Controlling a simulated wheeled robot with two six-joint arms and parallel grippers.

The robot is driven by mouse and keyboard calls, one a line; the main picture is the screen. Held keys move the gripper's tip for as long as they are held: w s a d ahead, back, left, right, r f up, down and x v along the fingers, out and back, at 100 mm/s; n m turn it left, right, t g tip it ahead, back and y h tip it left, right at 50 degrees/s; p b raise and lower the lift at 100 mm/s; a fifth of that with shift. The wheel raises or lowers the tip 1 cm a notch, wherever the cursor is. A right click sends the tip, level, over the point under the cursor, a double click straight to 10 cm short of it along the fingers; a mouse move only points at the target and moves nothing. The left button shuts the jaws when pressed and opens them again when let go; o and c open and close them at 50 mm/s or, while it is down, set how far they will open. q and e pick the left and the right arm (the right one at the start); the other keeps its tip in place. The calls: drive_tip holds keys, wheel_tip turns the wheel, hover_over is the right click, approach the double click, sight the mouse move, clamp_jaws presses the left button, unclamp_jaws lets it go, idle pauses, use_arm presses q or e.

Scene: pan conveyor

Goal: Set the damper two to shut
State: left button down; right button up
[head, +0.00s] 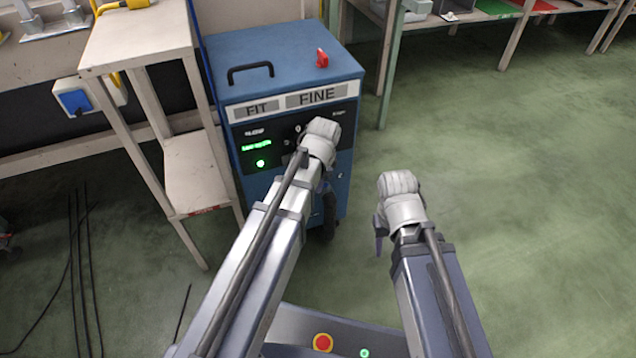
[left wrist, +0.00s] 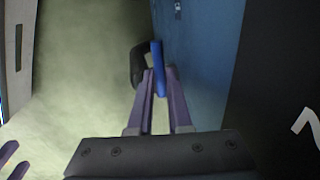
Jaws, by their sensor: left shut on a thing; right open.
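A blue cabinet (head: 285,60) with a dark front panel stands ahead in the head view; its plates read "FIT" and "FINE". My left gripper (head: 327,190) is at the cabinet's front, its fingers partly hidden by my wrist. In the left wrist view, my left gripper (left wrist: 157,75) is shut on a narrow bright-blue lever (left wrist: 158,66) beside the cabinet's blue face. No label naming it as damper two is readable. My right gripper (head: 380,240) is open and empty over the floor, right of the cabinet.
A red knob (head: 321,58) and black handle (head: 250,72) are on the cabinet top. A beige shelf stand (head: 196,175) is close on the left. Green floor (head: 530,200) is clear at right.

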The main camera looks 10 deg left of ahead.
use_arm(q)
drive_tip(key=c, duration=0.8)
unclamp_jaws()
drive_tip(key=shift+c, duration=0.2)
